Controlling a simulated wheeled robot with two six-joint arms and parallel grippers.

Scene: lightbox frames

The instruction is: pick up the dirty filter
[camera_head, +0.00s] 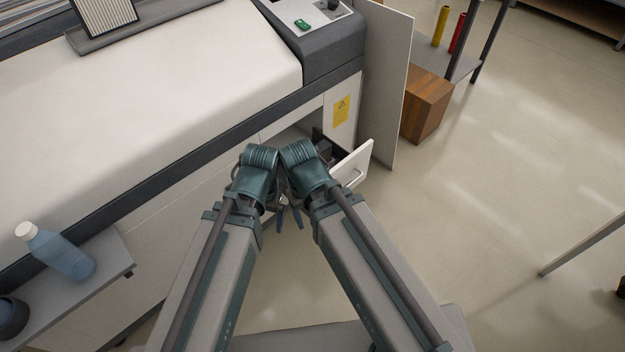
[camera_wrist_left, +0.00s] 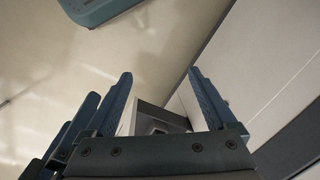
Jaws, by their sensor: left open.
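I cannot make out a dirty filter for certain. An open drawer (camera_head: 352,165) with a white front sticks out low on the machine, and a dark grey object (camera_head: 325,149) shows partly inside it. The drawer also shows in the left wrist view (camera_wrist_left: 150,116), between my fingers and partly hidden by the gripper body. My left gripper (camera_head: 289,216) is open and empty, in front of the machine and to the left of the drawer. Its two blue fingers stand wide apart in the left wrist view (camera_wrist_left: 163,85). My right gripper is mostly hidden behind its arm.
A pale ribbed panel (camera_head: 104,14) sits in a grey tray (camera_head: 150,24) on top of the machine (camera_head: 190,75). An open cabinet door (camera_head: 385,85) stands beyond the drawer, beside a wooden box (camera_head: 427,103). The right floor is mostly clear.

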